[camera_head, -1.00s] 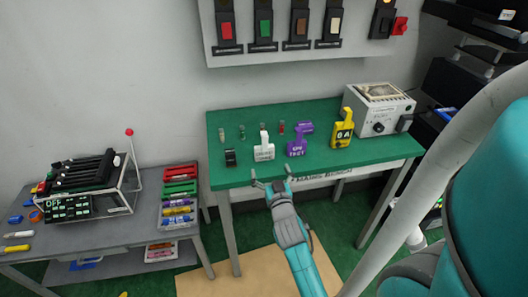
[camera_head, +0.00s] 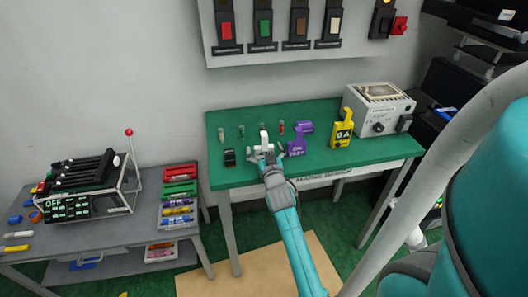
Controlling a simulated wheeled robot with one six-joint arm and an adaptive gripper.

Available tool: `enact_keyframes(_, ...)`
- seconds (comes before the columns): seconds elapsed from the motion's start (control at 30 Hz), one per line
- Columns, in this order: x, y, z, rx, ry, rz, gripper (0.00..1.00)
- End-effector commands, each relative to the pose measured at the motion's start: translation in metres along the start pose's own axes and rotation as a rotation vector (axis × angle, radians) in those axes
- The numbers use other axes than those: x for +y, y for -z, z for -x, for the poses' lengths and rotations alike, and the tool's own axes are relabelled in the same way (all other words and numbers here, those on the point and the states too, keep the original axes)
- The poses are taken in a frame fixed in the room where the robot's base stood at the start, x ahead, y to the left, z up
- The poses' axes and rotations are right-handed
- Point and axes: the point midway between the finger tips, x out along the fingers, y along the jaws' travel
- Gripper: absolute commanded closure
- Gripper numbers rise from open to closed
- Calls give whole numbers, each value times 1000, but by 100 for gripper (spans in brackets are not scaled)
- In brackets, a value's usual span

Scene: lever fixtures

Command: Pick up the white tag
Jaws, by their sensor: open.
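The white tag (camera_head: 264,140) stands on the green table, with its upper part showing above my gripper. Its lower part is hidden behind my gripper. My gripper (camera_head: 266,152) is open, with its fingertips at the tag, one at each side of it in the picture. I cannot tell whether the fingers touch it.
A purple tag (camera_head: 297,143) stands close to the right, with a yellow tag (camera_head: 342,130) farther right. A small black object (camera_head: 230,157) lies to the left. A grey box (camera_head: 379,109) stands at the back right of the green table (camera_head: 330,158).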

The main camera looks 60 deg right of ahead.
Motion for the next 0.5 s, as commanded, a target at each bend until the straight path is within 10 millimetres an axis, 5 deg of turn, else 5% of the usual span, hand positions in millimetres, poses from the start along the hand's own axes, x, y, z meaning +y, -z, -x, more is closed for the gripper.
enact_keyframes(0.27,0,0,-3,-1,0,0,0)
enact_keyframes(0.5,0,0,-3,-1,0,0,57)
